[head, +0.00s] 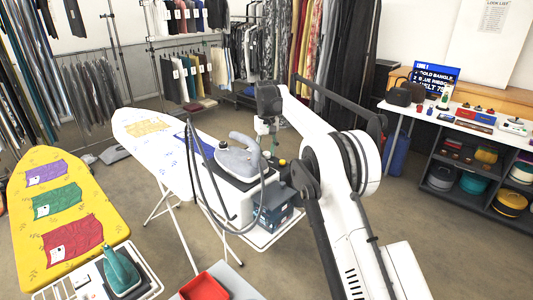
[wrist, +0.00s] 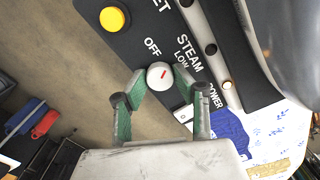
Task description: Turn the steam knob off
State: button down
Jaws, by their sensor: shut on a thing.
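The steam knob (wrist: 159,76) is a round white dial with a red mark, on the dark panel (wrist: 135,45) in the wrist view. The red mark slants up and right, roughly towards the LOW label; the OFF label is up and left of the knob. My gripper (wrist: 160,77) has its green fingers on either side of the knob, shut on it. In the head view my gripper (head: 269,135) is at the right end of the white steam station (head: 232,193), beside the grey iron (head: 238,155). The knob cannot be made out there.
A yellow button (wrist: 113,19) sits left of the knob, and a POWER label and small indicators lie to its right. A white ironing board (head: 125,121) stands behind the station, a yellow one (head: 25,200) at left. A red tray (head: 204,288) lies in front.

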aim_at(267, 153)
jog(key=n, duration=0.3)
jog(key=shift+n, duration=0.4)
jog(key=shift+r+n, duration=0.1)
jog(key=shift+n, duration=1.8)
jog(key=c, duration=1.4)
grip_release()
jog(key=shift+o, duration=0.2)
jog(key=shift+r, duration=3.7)
jog(key=shift+r, duration=0.1)
